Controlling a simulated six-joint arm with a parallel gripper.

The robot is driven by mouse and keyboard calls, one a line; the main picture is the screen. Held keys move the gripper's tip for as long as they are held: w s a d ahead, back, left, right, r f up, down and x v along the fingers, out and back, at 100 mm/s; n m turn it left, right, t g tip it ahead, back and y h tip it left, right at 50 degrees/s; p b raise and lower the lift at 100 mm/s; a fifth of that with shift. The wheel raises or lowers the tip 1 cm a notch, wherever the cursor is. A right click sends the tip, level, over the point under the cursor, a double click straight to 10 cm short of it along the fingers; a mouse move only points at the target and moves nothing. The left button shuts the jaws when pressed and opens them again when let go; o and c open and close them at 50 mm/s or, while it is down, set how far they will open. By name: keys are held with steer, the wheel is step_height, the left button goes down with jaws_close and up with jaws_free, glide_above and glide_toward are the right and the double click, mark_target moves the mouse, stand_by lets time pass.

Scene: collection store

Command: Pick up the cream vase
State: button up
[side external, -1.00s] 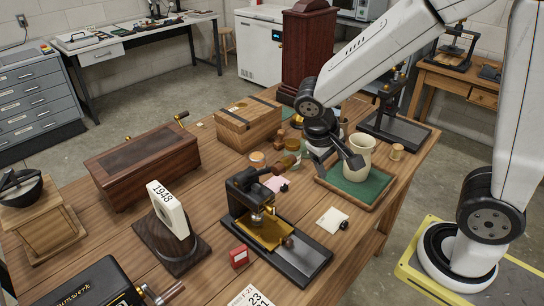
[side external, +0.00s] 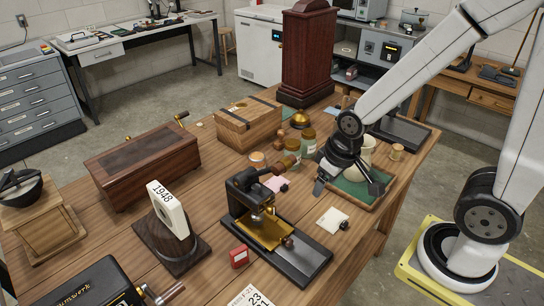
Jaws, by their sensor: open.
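The cream vase (side external: 367,149) stands at the green-lined wooden tray (side external: 358,204) on the right part of the table. Only part of its upper body shows; my gripper hides the rest. My gripper (side external: 347,186) is in front of the vase in this view, pointing down, with its fingers spread wide and nothing seen between them. One finger is over the tray's left side and the other over the green lining. I cannot tell whether the gripper touches the vase.
Glass jars (side external: 307,142) and a brass bell (side external: 300,120) stand just left of my gripper. A black and brass press (side external: 265,225) is nearer the front. A small wooden cylinder (side external: 397,151) stands right of the vase. A white card (side external: 331,221) lies before the tray.

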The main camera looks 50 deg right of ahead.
stand_by(0.4)
steer(key=shift+c, duration=1.1)
steer(key=w+d+f+n+g+h, duration=0.1)
steer(key=w+d+n+h, duration=0.2)
steer(key=d+n, duration=0.3)
steer(key=w+d+f+n+g+h, duration=0.1)
steer(key=w+d+n+g+h, duration=0.1)
steer(key=d+n+h, duration=0.4)
steer(key=w+d+f+n+g+h, duration=0.1)
steer(key=w+d+n+h, duration=0.3)
steer(key=d+n, duration=0.3)
steer(key=shift+d+f+g, duration=0.35)
steer(key=shift+d+g, duration=0.05)
steer(key=shift+d, duration=1.25)
